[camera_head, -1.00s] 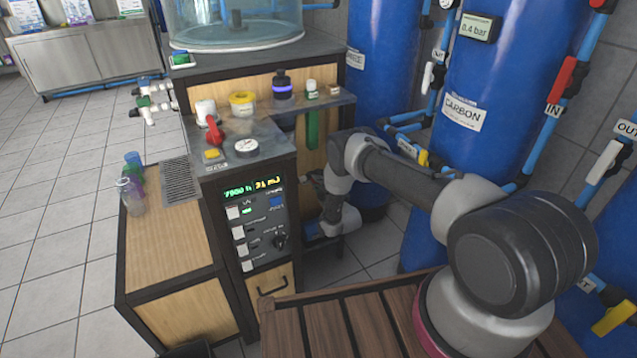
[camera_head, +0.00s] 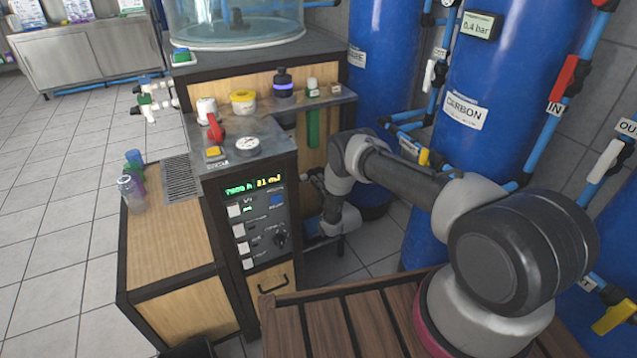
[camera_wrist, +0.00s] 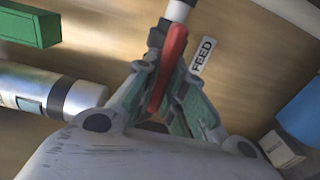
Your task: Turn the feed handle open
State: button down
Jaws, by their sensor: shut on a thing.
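The feed handle (camera_wrist: 172,58) is a red lever in the wrist view. Its upper end is by a dark valve body and a white pipe (camera_wrist: 178,11). A white FEED label (camera_wrist: 203,54) is beside it on the wooden panel. My gripper (camera_wrist: 168,100) has its green-padded fingers on either side of the lever and is shut on it. The lever's lower end lies between the fingers. In the head view my wrist is low beside the control cabinet, and the feed handle cannot be made out there.
A control cabinet (camera_head: 262,222) with a lit display stands left of my arm. Blue tanks, one marked CARBON (camera_head: 470,120), stand behind and right. A slatted wooden surface (camera_head: 355,325) is in front. In the wrist view, a silver-and-white cylinder (camera_wrist: 45,93) is at left.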

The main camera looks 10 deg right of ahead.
jog(key=shift+f, duration=0.1)
jog(key=c, duration=1.5)
grip_release()
jog(key=v, duration=1.2)
